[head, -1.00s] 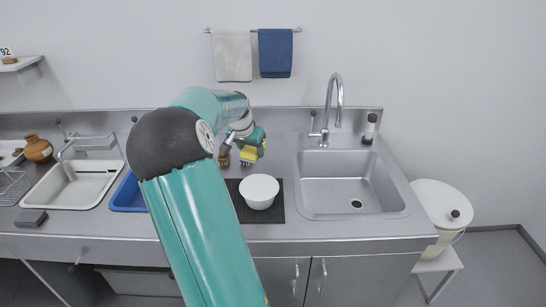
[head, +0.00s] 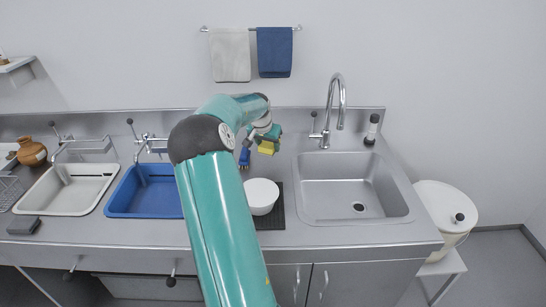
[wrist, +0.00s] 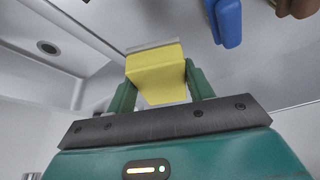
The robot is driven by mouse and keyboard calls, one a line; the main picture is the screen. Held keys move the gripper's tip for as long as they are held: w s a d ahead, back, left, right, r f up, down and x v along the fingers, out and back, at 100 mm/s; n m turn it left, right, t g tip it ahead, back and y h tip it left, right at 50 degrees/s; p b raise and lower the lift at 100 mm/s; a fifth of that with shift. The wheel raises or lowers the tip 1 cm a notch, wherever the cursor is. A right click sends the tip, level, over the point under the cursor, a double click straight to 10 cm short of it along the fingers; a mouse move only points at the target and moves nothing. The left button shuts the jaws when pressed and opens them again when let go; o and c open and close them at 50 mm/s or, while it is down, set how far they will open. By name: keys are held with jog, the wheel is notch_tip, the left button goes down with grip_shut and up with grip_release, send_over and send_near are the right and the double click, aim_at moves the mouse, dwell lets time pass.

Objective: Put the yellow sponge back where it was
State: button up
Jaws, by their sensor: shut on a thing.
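The yellow sponge (head: 266,148) is held in my gripper (head: 270,139) above the back of the counter, between the blue basin and the steel sink. In the wrist view the sponge (wrist: 156,75) sits between the two green fingers of my gripper (wrist: 158,88), which are shut on it. A grey layer shows on the sponge's far side. The sponge looks clear of the counter, though the exact height is hard to tell.
A white bowl (head: 262,194) stands on a dark mat (head: 274,221) below the sponge. A blue brush (head: 244,157) stands left of it. The steel sink (head: 335,175) with a tall faucet (head: 333,105) is to the right. The blue basin (head: 128,202) is left.

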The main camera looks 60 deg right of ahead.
send_over(274, 161)
jog(key=a, duration=0.2)
notch_tip(274, 161, down, 5)
jog(key=shift+s+d+f, duration=0.1)
jog(key=shift+f, duration=1.4)
jog(key=o, duration=0.9)
jog(key=shift+f, duration=0.15)
jog(key=shift+o, duration=0.2)
